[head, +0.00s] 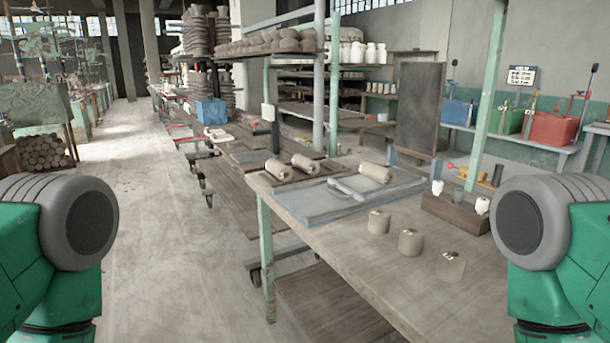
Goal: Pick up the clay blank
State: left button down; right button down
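Several clay-coloured cylinders are on the wooden workbench (335,243). Two lie on their sides at the far left of the bench, one clay blank (278,170) and another beside it (305,164). A third lying cylinder (375,173) rests at the back edge of a grey-blue board (315,208). Three short cylinders stand upright in a row nearer me, a far one (378,222), a middle one (410,242) and a near one (450,267), each with a small light mark on top. Both my grippers are out of view; only my green and grey arm parts show at the sides.
A grey tool or handle (346,188) lies on the board. A dark wooden block (456,212) with small white pieces stands at the bench's right. A green post (487,95) rises behind it. The bench's front middle is clear, with open floor (165,240) to its left.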

aim_at(385, 177)
jog(key=i+j+z, duration=0.2)
jog(key=i+j, duration=0.15)
jog(key=i+j+z, duration=0.2)
jog(key=j, duration=0.35)
jog(key=i, duration=0.1)
